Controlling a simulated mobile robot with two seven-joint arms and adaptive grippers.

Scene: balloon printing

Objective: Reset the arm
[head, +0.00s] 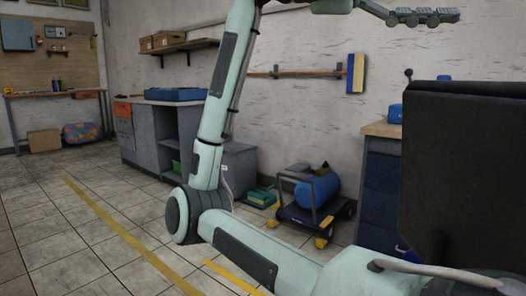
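A pale green arm of mine fills the middle of the head view. I take it to be my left arm (222,95). Its lower link comes from the bottom right to a dark round elbow joint at the left. From there the arm rises steeply and leaves the top edge. At the top right a wrist part and a slim linked gripper (450,16) point right, seen side-on in the air against the wall. I see nothing held in it. Its finger gap cannot be made out. My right gripper is not in view.
A large dark panel (460,175) blocks the right side. A blue cabinet (380,195) stands behind it. A trolley (315,218) with a blue tank is on the floor by the wall. A grey workbench (150,140) stands behind the arm. Tiled floor at left is clear.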

